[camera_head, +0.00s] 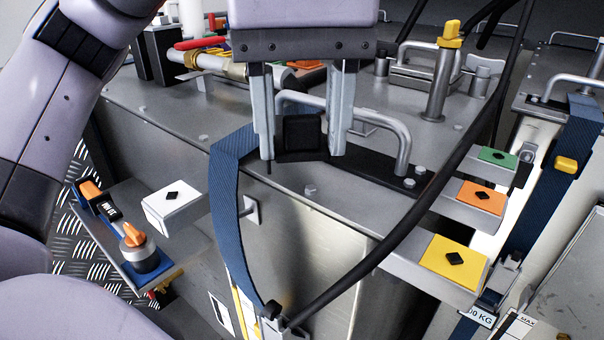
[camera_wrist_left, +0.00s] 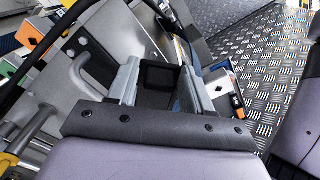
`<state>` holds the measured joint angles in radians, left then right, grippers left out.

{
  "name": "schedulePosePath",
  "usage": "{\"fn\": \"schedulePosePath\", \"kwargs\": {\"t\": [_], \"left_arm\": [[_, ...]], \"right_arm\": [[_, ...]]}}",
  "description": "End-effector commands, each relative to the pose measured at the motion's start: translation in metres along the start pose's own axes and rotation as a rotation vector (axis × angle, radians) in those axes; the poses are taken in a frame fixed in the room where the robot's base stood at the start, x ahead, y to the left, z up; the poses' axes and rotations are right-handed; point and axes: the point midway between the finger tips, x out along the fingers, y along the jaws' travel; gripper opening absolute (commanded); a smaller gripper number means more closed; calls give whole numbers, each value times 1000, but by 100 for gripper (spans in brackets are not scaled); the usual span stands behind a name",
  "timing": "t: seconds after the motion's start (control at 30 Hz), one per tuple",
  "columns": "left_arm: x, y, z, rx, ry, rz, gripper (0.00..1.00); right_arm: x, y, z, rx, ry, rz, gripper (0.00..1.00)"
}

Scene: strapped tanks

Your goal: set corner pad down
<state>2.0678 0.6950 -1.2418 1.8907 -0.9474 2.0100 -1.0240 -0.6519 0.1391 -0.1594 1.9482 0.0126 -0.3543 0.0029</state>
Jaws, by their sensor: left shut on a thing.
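The corner pad (camera_head: 302,133) is a black block between the fingers of my left gripper (camera_head: 299,148), over the front part of the metal tank top (camera_head: 170,125). It also shows in the left wrist view (camera_wrist_left: 158,77), between the two grey fingers (camera_wrist_left: 160,92). My left gripper is shut on it, with a finger on each side. A flat black strip (camera_head: 385,176) lies under and to the right of the pad. I cannot tell whether the pad touches the surface below. My right gripper is not in view.
A blue strap (camera_head: 228,190) hangs over the tank edge left of the gripper. A metal handle (camera_head: 404,150) arches close behind the fingers. A black cable (camera_head: 420,208) crosses at right. Brackets with green, orange (camera_head: 480,197) and yellow (camera_head: 453,262) tops stand right; a white-topped bracket (camera_head: 172,199) stands left.

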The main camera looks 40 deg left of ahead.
Motion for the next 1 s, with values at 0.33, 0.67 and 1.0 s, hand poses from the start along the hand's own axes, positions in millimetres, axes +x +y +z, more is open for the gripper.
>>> {"fn": "schedulePosePath", "kwargs": {"t": [0.33, 0.67, 1.0], "left_arm": [[38, 0, 0, 1, -1, 0, 20], [41, 0, 0, 1, 0, 1, 20], [41, 0, 0, 1, 0, 1, 76]], "right_arm": [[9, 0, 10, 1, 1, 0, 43], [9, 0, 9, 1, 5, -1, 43], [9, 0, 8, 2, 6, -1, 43]]}}
